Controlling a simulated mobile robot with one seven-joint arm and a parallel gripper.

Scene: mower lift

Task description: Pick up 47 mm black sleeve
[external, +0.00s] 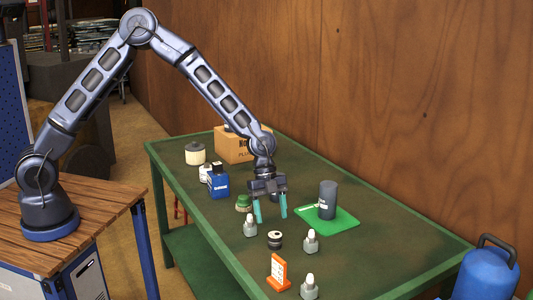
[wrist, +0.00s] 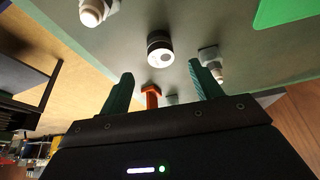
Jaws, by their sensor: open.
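A small black sleeve (external: 275,240) with a pale band stands on the green table in the external view. In the wrist view the sleeve (wrist: 159,49) shows a pale end face with a dark centre, beyond the fingertips and between their lines. My gripper (external: 270,212) has two teal fingers pointing down, apart and empty, above the table and a little behind the sleeve in the external view. The fingers also show in the wrist view (wrist: 161,74). Nothing touches the sleeve.
Grey white-topped bottles (external: 250,228) (external: 310,244) (external: 309,289) stand around the sleeve. An orange stand (external: 278,272) is in front. A dark cylinder (external: 328,200) stands on a green mat (external: 342,223). A blue container (external: 218,186) and cardboard box (external: 232,149) are behind. The table's right side is clear.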

